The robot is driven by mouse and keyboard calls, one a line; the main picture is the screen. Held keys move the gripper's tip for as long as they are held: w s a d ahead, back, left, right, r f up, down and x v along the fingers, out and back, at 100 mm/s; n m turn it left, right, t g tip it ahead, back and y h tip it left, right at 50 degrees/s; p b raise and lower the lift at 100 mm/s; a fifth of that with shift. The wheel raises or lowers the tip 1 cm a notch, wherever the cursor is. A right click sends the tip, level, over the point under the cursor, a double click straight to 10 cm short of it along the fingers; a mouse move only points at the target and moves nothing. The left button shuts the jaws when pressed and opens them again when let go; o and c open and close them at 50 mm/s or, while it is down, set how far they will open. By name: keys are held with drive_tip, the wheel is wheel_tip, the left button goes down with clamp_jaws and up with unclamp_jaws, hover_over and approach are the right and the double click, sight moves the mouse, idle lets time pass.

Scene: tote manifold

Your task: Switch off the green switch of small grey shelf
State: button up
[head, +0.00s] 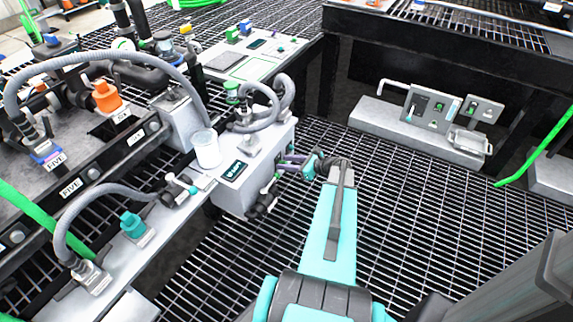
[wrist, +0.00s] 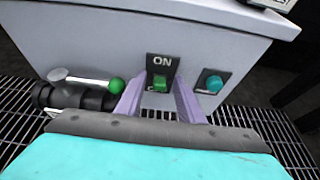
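The small grey shelf (head: 256,172) is a light grey box at the middle left of the head view. Its front face (wrist: 100,40) fills the upper part of the wrist view. The green switch (wrist: 160,82) sits on a black plate marked ON above it; lettering below it is mostly hidden. My gripper (wrist: 159,94) has two purple fingers spread apart, one on each side of the switch plate in the picture. Nothing is held between them. I cannot tell whether the fingertips touch the face. In the head view my gripper (head: 288,162) is at the shelf's right side.
A teal round button (wrist: 214,83) on a dark plate is right of the switch. A black valve (wrist: 85,95) with a green-knobbed lever (wrist: 116,85) is to the left. A white cup (head: 206,150) and grey hoses (head: 262,100) are close by. Open grating lies to the right.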

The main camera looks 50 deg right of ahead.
drive_tip(key=shift+w, duration=0.15)
clamp_jaws()
